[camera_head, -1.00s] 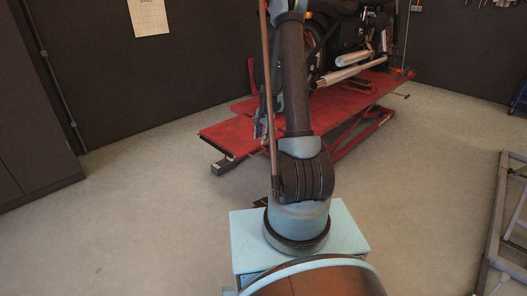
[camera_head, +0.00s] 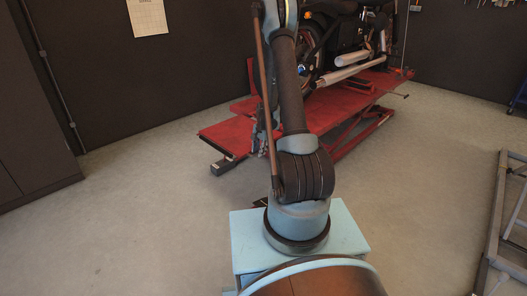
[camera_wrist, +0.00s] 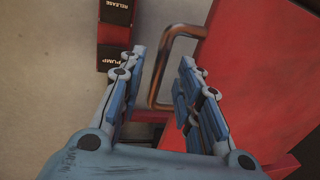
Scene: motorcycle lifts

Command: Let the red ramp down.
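The red lift (camera_head: 345,100) carries a motorcycle and has a flat red plate (camera_head: 226,136) at its near left end; I cannot tell whether this plate is the ramp. In the wrist view, red metal (camera_wrist: 270,80) fills the right side. A bent copper-coloured bar (camera_wrist: 158,68) stands out from its edge. My gripper (camera_wrist: 160,72) is open, its two fingers apart on either side of the bar in the picture; I cannot tell whether they touch it. In the head view my arm partly hides the gripper (camera_head: 262,143) beside the lift.
Two pedals lie left of my gripper in the wrist view, marked RELEASE (camera_wrist: 116,14) and PUMP (camera_wrist: 112,60). The motorcycle (camera_head: 345,40) stands on the lift. A grey metal frame (camera_head: 495,225) lies at the right. The floor at the left is clear.

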